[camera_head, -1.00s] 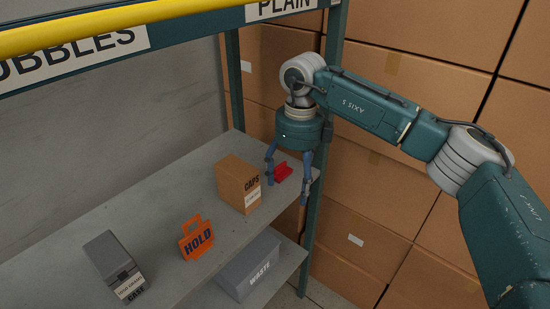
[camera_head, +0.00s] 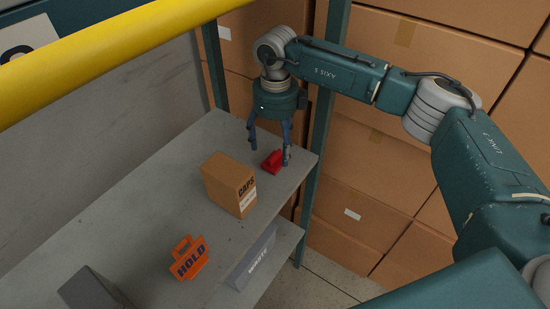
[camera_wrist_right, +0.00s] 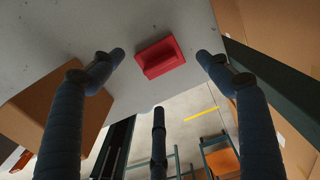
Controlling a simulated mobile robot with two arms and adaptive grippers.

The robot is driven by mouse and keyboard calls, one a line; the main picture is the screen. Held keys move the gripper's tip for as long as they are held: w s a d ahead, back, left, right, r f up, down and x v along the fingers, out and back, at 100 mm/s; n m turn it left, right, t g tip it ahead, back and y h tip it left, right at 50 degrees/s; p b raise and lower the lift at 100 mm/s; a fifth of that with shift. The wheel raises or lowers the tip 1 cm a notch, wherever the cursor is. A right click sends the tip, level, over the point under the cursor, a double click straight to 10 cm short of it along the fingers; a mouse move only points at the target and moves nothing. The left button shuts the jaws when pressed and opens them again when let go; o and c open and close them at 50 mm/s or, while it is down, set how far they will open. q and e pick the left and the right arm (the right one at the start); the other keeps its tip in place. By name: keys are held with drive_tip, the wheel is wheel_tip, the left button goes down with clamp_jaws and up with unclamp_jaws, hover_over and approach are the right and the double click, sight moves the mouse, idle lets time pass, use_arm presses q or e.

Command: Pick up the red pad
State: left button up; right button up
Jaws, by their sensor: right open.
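The red pad (camera_head: 272,161) lies on the grey shelf (camera_head: 160,190), near its far right corner. In the right wrist view the red pad (camera_wrist_right: 160,57) shows whole, with a raised ridge, beyond and between the spread fingers. My right gripper (camera_head: 270,152) points down over the pad with its fingers apart. Its fingers also show in the right wrist view (camera_wrist_right: 160,68), open and empty, and the pad looks clear of them. In the head view one finger stands left of the pad and another right of it. My left gripper is not in view.
A brown CAPS box (camera_head: 228,184) stands near the pad on the shelf. An orange HOLD tag (camera_head: 189,258) and a dark grey case (camera_head: 90,290) are nearer. A grey WASTE bin (camera_head: 252,260) sits on the lower shelf. A teal post (camera_head: 318,150) and stacked cartons (camera_head: 365,180) rise at right.

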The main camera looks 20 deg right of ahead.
sight(275, 154)
drive_tip(key=f, duration=0.1)
drive_tip(key=f+p, duration=0.1)
drive_tip(key=f, duration=0.1)
drive_tip(key=f+p, duration=0.1)
drive_tip(key=f, duration=0.1)
drive_tip(key=shift+w, duration=0.25)
drive_tip(key=shift+s+f, duration=0.1)
drive_tip(key=shift+f, duration=0.3)
drive_tip(key=c, duration=1.4)
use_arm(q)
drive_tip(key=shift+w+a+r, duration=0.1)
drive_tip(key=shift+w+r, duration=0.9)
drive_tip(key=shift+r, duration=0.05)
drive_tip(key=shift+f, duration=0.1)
use_arm(e)
drive_tip(key=shift+r, duration=0.15)
